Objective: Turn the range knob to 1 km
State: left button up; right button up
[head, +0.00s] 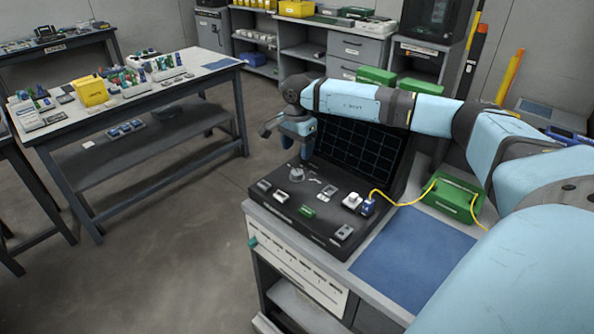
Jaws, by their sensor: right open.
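A dark instrument case (270,205) stands open on the bench, with a grid-marked screen (362,150) in its raised lid. A round grey knob (297,174) sits at the back left of its panel. I take this to be the range knob; its scale and pointer are too small to read. My right gripper (293,142) is above and just behind the knob, open and apart from it. Its fingers show only partly. My left gripper is out of view.
Small switches and sockets fill the panel's front. A yellow cable (405,203) runs from a blue connector (367,207) to a green box (452,198). A blue mat (415,255) lies clear on the right. A cluttered table (130,95) stands at left.

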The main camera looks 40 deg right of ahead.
aim_at(297, 172)
notch_tip(297, 172, down, 8)
jog(key=shift+f, duration=0.1)
jog(key=shift+c, duration=0.2)
jog(key=c, duration=0.9)
